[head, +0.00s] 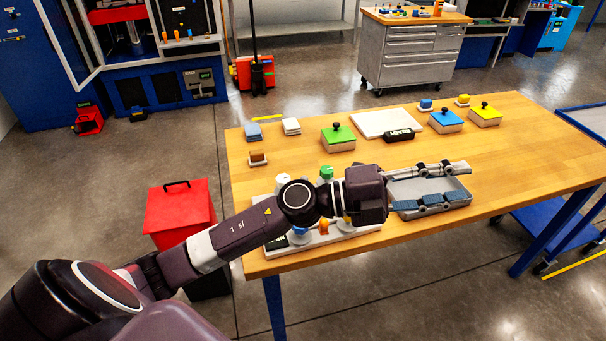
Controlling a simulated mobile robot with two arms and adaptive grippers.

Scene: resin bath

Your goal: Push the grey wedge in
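I cannot make out a grey wedge for certain. A grey tray (461,187) on the wooden table holds several blue-grey pieces (432,200) along its front side. My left gripper (467,167) reaches right across the tray's back side. Its fingers are seen edge-on, so I cannot tell whether they are apart or hold anything, or whether they touch the tray. A pale rack (340,236) with green (327,172), white (283,181), blue, orange and yellow parts is partly hidden behind my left arm. My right gripper is not in view.
On the wooden table (540,150), green-lidded (338,135), blue-lidded (445,121) and yellow-lidded (485,114) boxes stand behind the tray, near a white board (380,121). Small blocks lie at the left and back. A red bin (178,208) stands left. The table's right part is clear.

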